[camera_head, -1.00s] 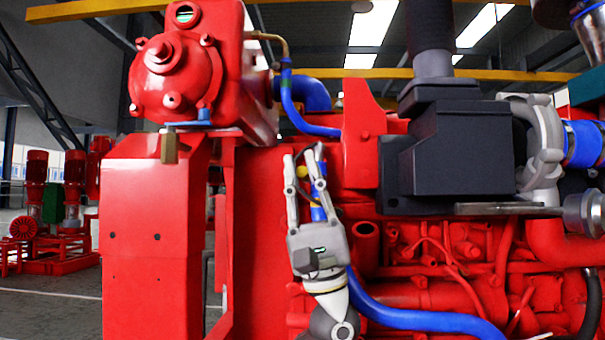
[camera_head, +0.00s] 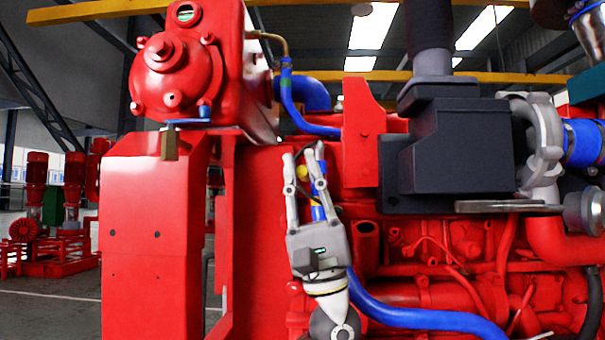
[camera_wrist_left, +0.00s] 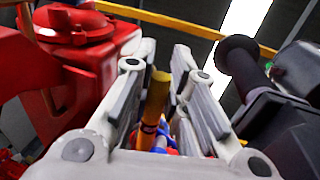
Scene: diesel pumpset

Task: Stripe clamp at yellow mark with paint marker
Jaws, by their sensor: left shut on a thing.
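My left gripper (camera_head: 303,158) points upward in front of the red engine, its fingers around a slim yellow-orange cylinder (camera_wrist_left: 155,98), which looks like the paint marker. In the left wrist view this cylinder stands tilted between the finger pads, with a dark band low on it. In the head view only a small yellow part of it (camera_head: 303,171) shows between the fingers. I cannot make out the clamp itself. My right gripper is not in view.
A dark grey box (camera_head: 460,150) and a pale metal housing (camera_head: 545,140) stand to the right of the gripper. A red upright panel (camera_head: 360,135) is close behind the fingertips. A red cabinet (camera_head: 150,250) fills the left. A lower blue hose (camera_head: 420,318) crosses the engine.

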